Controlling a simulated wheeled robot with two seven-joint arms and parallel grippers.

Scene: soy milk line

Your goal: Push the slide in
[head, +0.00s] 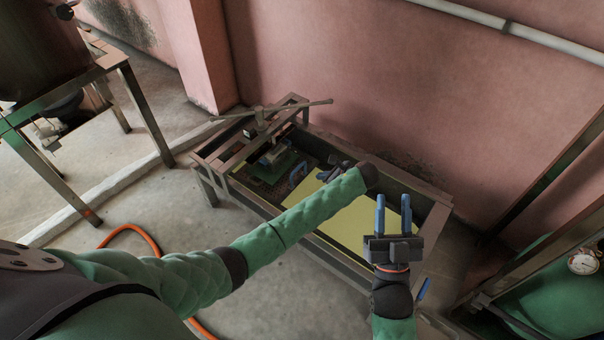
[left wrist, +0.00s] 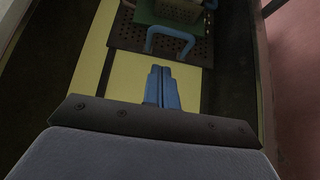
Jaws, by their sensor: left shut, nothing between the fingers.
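The slide is a dark perforated plate (left wrist: 125,32) with a blue U-shaped handle (left wrist: 170,38), lying on a yellow bed. In the head view its handle (head: 298,173) is at the left part of the metal frame. My left gripper (head: 324,175) is low over the bed, just right of the handle, its tips partly hidden by its own body. In the left wrist view its blue fingers (left wrist: 161,72) are shut, empty and pointing at the handle, with a small gap visible. My right gripper (head: 393,202) is open and empty, fingers upward, over the bed's right end.
The metal frame (head: 432,232) has raised side walls around the yellow bed (head: 345,222). A pink wall is behind; an orange hose (head: 130,228) lies on the floor.

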